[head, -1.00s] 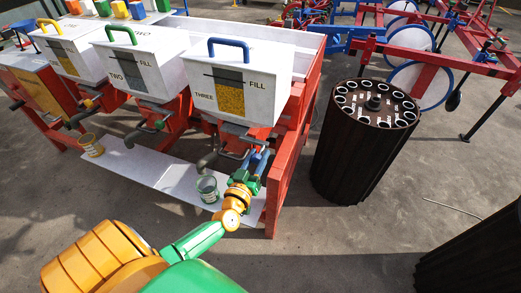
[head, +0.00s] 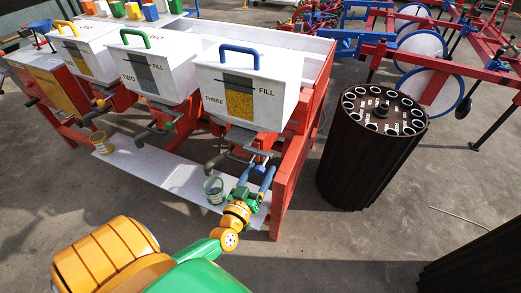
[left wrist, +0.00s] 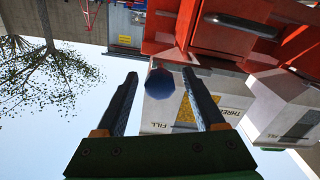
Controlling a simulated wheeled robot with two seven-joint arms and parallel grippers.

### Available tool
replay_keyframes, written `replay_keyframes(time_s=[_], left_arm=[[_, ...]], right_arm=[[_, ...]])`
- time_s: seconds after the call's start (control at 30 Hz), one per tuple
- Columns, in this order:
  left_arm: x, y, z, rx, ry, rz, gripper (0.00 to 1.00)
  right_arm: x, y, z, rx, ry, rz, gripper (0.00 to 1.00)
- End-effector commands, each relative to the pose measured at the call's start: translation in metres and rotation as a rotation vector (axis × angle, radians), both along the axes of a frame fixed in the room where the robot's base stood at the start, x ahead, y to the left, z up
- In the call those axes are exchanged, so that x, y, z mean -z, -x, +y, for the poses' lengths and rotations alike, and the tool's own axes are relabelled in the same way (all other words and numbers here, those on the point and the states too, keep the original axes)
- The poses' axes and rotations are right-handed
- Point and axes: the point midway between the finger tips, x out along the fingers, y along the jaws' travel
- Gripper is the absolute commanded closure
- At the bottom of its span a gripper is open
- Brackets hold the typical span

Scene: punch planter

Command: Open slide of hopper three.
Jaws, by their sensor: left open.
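Hopper three (head: 284,96) is the white box with a blue handle and a yellow window, nearest the right end of the red stand. Its front also shows in the left wrist view (left wrist: 234,101). My left gripper (head: 259,166) is below its front, with blue fingers pointing toward the hopper's underside. In the left wrist view the fingers (left wrist: 158,74) are open, and a dark blue faceted knob (left wrist: 160,83) appears between them with gaps on both sides. I cannot tell its exact depth. Part of the slide hardware is hidden behind the fingers. My right gripper is out of view.
Hopper two (head: 136,82) and another hopper stand to the left. A green can (head: 214,190) sits on the white board (head: 180,181) close to my left gripper. A red stand leg (head: 285,200) is just right of it. A dark ribbed drum (head: 362,155) stands farther right.

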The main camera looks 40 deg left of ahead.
Motion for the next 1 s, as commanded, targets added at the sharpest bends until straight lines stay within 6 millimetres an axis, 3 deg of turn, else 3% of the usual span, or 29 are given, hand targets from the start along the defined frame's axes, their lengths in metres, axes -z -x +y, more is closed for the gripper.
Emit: replay_keyframes(time_s=[0.2, 0.3, 0.8, 0.87, 0.93, 1.0], left_arm=[[0.001, 0.046, -0.011, -0.002, 0.002, 0.005, 0.29], [0.001, 0.058, -0.014, -0.001, 0.002, 0.004, 0.29], [0.004, 0.062, -0.017, 0.012, -0.005, 0.025, 0.29], [0.022, 0.065, -0.027, 0.059, -0.026, 0.11, 0.29], [0.065, 0.079, -0.047, 0.158, -0.064, 0.304, 0.29], [0.119, 0.114, -0.068, 0.269, -0.096, 0.562, 0.29]], right_arm=[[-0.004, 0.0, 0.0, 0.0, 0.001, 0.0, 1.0], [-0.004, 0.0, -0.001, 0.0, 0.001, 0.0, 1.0], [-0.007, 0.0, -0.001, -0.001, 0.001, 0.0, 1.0], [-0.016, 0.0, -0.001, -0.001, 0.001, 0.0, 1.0], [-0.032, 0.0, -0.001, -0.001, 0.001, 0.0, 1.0], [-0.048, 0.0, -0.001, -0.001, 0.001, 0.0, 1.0]])
